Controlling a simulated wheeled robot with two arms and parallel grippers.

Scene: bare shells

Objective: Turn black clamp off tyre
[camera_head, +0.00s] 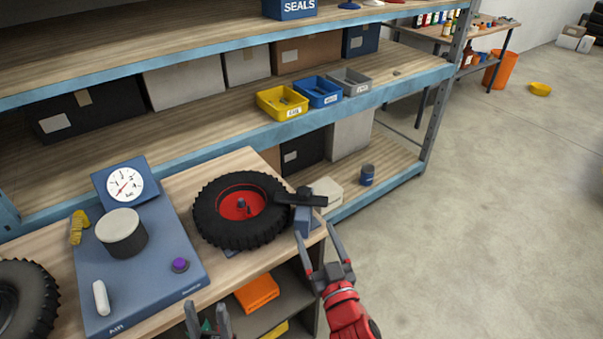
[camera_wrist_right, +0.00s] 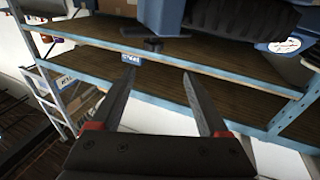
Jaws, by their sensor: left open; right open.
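The tyre (camera_head: 212,222) with a red hub lies on the wooden bench top in the head view. The black clamp (camera_head: 301,197) sits at the tyre's right edge, above a blue block at the bench corner. My right gripper (camera_head: 317,236) is open and empty, just below and in front of the clamp. In the right wrist view its fingers (camera_wrist_right: 158,90) are spread with nothing between them. A dark T-shaped part, likely the clamp (camera_wrist_right: 152,42), and the tyre (camera_wrist_right: 240,22) show beyond them. My left gripper (camera_head: 207,312) is open at the bottom edge, in front of the bench.
A blue scale (camera_head: 180,283) with a dial, a grey-topped cylinder (camera_head: 122,234) and a purple knob stands left of the tyre. Another tyre (camera_head: 25,300) is at far left. Shelving with yellow (camera_head: 282,103), blue and grey bins stands behind.

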